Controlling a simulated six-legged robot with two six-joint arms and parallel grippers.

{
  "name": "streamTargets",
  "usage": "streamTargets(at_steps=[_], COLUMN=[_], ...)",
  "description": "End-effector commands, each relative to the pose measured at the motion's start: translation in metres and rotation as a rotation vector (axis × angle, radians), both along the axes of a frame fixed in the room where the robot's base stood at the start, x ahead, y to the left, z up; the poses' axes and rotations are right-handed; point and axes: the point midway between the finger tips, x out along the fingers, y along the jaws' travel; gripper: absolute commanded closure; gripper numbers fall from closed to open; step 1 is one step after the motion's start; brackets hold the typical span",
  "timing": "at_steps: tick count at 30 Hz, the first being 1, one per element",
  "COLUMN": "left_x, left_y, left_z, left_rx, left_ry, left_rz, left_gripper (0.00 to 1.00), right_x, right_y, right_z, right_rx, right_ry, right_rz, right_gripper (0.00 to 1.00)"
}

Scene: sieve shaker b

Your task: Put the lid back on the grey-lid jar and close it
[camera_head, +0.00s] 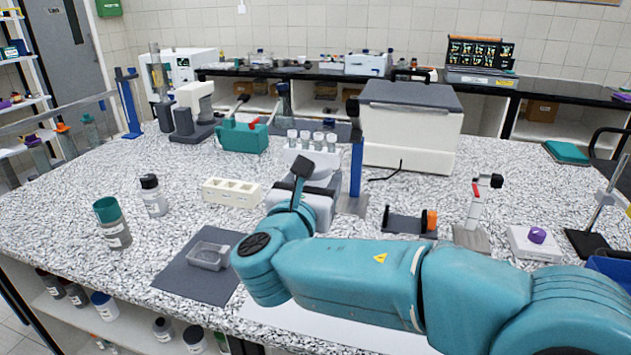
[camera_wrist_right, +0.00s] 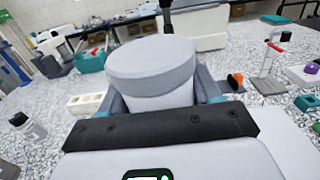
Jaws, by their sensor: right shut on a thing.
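The grey-lid jar (camera_wrist_right: 155,100) stands upright in the right wrist view, between the fingers of my right gripper (camera_wrist_right: 160,104). Its wide pale grey lid (camera_wrist_right: 150,62) sits over the slightly narrower, paler body. I cannot tell whether the lid is fully closed. The fingers press on the body from both sides, below the lid. The jar's lower part is hidden by the gripper housing. In the head view my right gripper (camera_head: 310,180) reaches away over the bench, partly hidden by my arm. My left gripper is not in view.
A teal-lid jar (camera_head: 112,222) and a black-lid bottle (camera_head: 153,195) stand at left. A clear tray (camera_head: 208,256) lies on a dark mat (camera_head: 185,280). A cream rack (camera_head: 232,192) is left of the gripper. A blue post (camera_head: 356,170) and large white box (camera_head: 410,125) stand behind.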

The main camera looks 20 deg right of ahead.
Motion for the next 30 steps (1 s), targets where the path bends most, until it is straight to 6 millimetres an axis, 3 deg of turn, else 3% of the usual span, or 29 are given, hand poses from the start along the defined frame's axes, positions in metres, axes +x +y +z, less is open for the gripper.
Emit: streamTargets(at_steps=[4,10,23,30], left_x=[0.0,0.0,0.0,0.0], left_y=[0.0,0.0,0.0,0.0], left_z=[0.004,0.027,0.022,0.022], left_rx=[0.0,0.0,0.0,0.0], left_ry=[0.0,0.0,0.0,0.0], left_rz=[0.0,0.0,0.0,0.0], left_gripper=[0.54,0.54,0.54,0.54], right_x=[0.0,0.0,0.0,-0.011], right_y=[0.0,0.0,0.001,0.017], right_z=[0.004,0.027,0.021,-0.001], right_rx=[0.0,-0.001,-0.001,-0.002], right_ry=[-0.001,-0.001,-0.001,0.003], right_rz=[0.0,0.0,0.003,0.07], right_gripper=[0.92,0.92,0.92,0.92])
